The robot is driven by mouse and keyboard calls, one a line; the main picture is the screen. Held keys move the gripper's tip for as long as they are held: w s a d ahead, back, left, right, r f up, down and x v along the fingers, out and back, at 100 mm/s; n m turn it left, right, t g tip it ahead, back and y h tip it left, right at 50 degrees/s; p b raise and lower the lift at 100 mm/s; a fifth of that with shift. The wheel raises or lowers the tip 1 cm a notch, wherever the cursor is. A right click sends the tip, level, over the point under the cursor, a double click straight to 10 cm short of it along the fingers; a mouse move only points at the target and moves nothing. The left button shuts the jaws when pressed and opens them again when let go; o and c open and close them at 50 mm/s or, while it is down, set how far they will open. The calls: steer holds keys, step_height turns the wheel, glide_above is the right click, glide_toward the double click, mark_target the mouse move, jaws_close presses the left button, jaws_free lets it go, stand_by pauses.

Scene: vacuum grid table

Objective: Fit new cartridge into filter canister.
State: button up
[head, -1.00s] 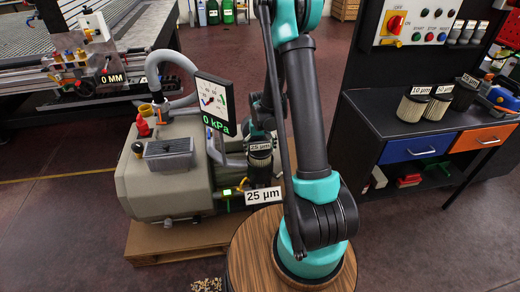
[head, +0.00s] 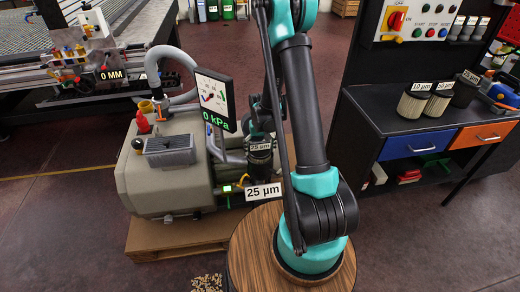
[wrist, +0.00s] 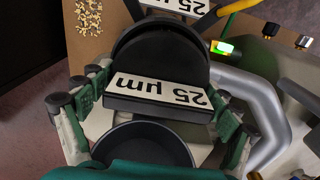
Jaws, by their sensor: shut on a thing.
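In the head view my gripper (head: 260,127) is at the pump's right side, partly behind my arm.
The beige pump (head: 165,185) stands on a pallet beside the canister, with a gauge (head: 213,100) reading 0 kPa. A grey pipe (wrist: 255,100) runs close on the right. Other cartridges (head: 412,104) stand on the bench at right. Debris (head: 208,283) lies on the floor.

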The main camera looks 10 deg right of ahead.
steer(key=shift+f, duration=0.55)
steer(key=o, duration=1.6)
steer(key=shift+o, duration=0.2)
step_height(320, 180, up, 12)
